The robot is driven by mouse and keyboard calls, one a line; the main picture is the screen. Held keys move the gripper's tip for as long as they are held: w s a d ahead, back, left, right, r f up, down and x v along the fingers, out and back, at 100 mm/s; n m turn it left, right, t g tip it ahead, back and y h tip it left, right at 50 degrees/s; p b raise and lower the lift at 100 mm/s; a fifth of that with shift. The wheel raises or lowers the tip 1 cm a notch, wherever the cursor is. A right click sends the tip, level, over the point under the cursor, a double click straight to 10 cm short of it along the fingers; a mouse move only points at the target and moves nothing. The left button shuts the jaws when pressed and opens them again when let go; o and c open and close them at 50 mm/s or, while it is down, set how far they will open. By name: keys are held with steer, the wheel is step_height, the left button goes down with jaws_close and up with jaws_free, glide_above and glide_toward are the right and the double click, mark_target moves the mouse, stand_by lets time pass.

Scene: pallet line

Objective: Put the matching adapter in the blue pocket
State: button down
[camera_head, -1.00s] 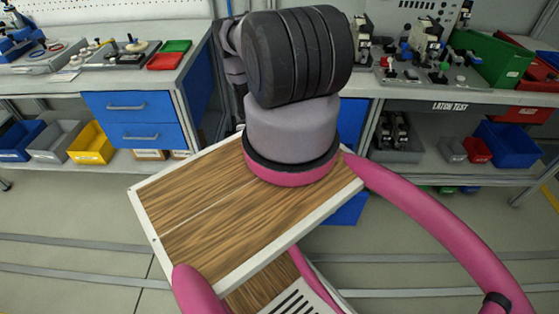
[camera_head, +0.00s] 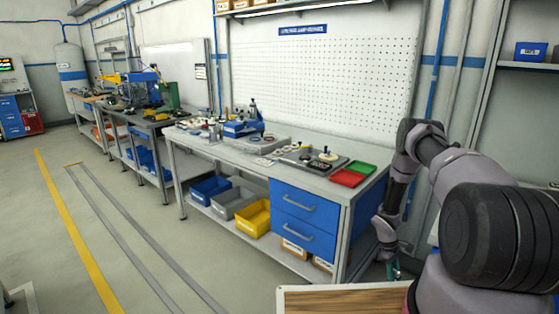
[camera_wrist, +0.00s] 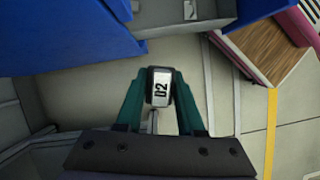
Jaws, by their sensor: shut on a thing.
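My gripper (camera_head: 392,268) hangs low at the right in the head view, in front of the right end of the workbench. In the wrist view its teal fingers (camera_wrist: 160,108) are shut on a small dark adapter (camera_wrist: 160,73) with a white label reading "D2". The fingers cover the adapter's sides, and a thin metal pin shows below it. The adapter is too small to make out in the head view. I cannot make out a blue pocket in either view. A tray with small round parts (camera_head: 321,158) lies on the bench.
The workbench (camera_head: 235,153) has a red bin (camera_head: 347,178), a green bin (camera_head: 361,168) and a blue fixture (camera_head: 242,129) on top. Blue drawers (camera_head: 305,207) are below, close to my gripper. Another bench (camera_head: 125,112) stands farther left. The floor at left is clear.

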steer(key=a+r+m+y, duration=0.1)
steer(key=a+r, duration=0.4)
steer(key=r, duration=0.7)
steer(key=w+a+r+m, duration=0.1)
steer(key=a+r+m, duration=0.2)
steer(key=r, duration=0.9)
steer(key=a+r+m+g+y, duration=0.1)
steer(key=a+r+m, duration=0.2)
steer(key=a+r, duration=0.6)
step_height(320, 180, up, 4)
steer(key=shift+w+a+f+y, duration=0.15)
steer(key=shift+w+y, duration=0.05)
steer(key=shift+y, duration=0.1)
